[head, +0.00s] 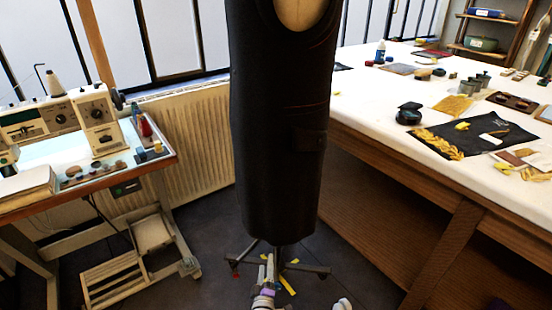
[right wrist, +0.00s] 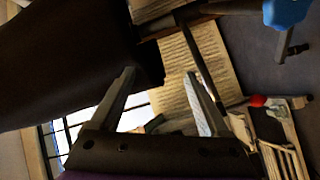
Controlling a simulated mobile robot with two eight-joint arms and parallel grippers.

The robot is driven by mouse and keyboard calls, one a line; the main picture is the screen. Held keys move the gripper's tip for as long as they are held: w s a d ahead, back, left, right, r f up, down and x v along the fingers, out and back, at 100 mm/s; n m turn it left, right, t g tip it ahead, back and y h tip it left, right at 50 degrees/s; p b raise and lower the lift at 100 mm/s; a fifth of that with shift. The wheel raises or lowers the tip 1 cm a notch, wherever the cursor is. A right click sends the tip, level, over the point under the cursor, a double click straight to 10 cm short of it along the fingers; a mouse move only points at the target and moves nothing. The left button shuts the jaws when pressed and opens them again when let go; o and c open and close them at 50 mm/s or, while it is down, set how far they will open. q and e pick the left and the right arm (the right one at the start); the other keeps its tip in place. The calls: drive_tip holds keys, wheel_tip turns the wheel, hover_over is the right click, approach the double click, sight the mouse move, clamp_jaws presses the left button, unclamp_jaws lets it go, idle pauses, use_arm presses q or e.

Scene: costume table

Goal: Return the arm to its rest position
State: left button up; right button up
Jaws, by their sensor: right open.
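My right gripper (head: 268,267) is low in the head view, in front of the foot of the dress-form stand. In the right wrist view (right wrist: 160,73) its two fingers are spread apart with nothing between them. The dress form wears a long dark garment (head: 281,130), which hangs in the middle of the head view above the gripper. A large dark surface, which looks like the garment (right wrist: 65,70), fills the left of the wrist view.
A sewing table (head: 150,165) with a machine (head: 95,115) stands at the left, a radiator (head: 200,125) behind it. A long white-topped worktable (head: 375,110) with cloth pieces and tools is at the right. Dark floor (head: 215,285) shows between them.

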wheel_tip(320, 180, up, 10)
drive_tip(key=w+d+r+g+y, duration=0.1)
drive_tip(key=y, duration=0.2)
drive_tip(key=s+d+r+m+g+y, duration=0.2)
drive_tip(key=s+d+r+g, duration=0.2)
drive_tip(key=s+r, duration=0.25)
drive_tip(key=s+d+m+g+h, duration=0.25)
drive_tip(key=s+d+m, duration=0.2)
drive_tip(key=s, duration=0.65)
drive_tip(key=s+d+m+g+h+p, duration=0.1)
drive_tip(key=s+d+m+g, duration=0.2)
drive_tip(key=s+d, duration=0.55)
drive_tip(key=s+d+m+g+h, duration=0.1)
drive_tip(key=s+d+m+g, duration=0.2)
drive_tip(key=s, duration=1)
use_arm(q)
wheel_tip(320, 180, up, 27)
drive_tip(key=w+t+p, duration=0.1)
drive_tip(key=p, duration=2.1)
drive_tip(key=shift+f, duration=0.2)
use_arm(e)
wheel_tip(320, 180, up, 24)
drive_tip(key=w+t, duration=0.1)
drive_tip(key=shift+w+d+r, duration=0.15)
drive_tip(key=shift+w+r, duration=0.1)
use_arm(q)
drive_tip(key=shift+s, duration=0.15)
use_arm(e)
drive_tip(key=shift+s, duration=0.15)
